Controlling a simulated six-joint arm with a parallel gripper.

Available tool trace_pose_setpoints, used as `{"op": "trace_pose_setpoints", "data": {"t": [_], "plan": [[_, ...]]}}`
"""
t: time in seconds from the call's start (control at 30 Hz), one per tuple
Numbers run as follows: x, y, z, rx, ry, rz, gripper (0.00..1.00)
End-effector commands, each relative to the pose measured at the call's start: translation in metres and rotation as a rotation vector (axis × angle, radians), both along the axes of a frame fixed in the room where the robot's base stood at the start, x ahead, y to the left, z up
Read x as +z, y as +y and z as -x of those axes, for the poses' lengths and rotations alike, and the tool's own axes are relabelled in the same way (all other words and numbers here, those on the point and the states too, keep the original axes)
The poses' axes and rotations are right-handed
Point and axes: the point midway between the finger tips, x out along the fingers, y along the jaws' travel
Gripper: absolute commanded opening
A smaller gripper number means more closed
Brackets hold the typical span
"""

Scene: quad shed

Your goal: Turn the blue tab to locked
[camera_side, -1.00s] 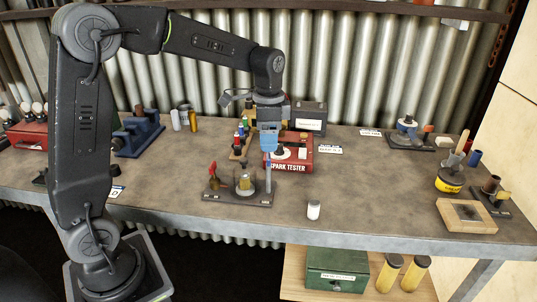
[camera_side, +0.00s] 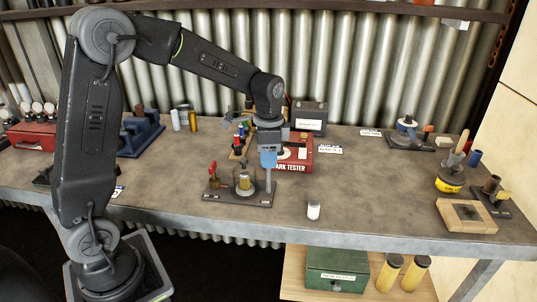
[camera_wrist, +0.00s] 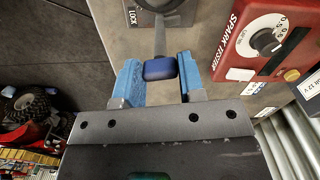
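The blue tab (camera_wrist: 160,69) sits at the end of a grey stem, between my gripper's (camera_wrist: 161,80) two blue fingers in the wrist view. The fingers stand apart, one on each side, with little gap; I cannot tell whether either touches it. In the side view my gripper (camera_side: 268,159) is low over the right end of a dark base plate (camera_side: 215,195), and its fingers hide the tab's top. A LOCK label (camera_wrist: 133,16) is beside a dark round part at the wrist view's top edge.
The red spark tester (camera_side: 294,158) stands close behind and right of my gripper. A red lever (camera_side: 213,169) and a brass cylinder (camera_side: 245,182) are on the same plate.

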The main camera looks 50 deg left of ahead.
Motion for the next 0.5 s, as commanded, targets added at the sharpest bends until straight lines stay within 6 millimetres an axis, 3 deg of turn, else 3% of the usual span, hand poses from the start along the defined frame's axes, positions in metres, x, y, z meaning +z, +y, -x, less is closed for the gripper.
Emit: {"op": "trace_pose_setpoints", "data": {"t": [0.23,0.5], "plan": [[0.0002,-0.0001,-0.0001,0.0,0.0,0.0,0.12],[0.0004,-0.0001,-0.0001,0.029,0.0,0.0,0.12]]}}
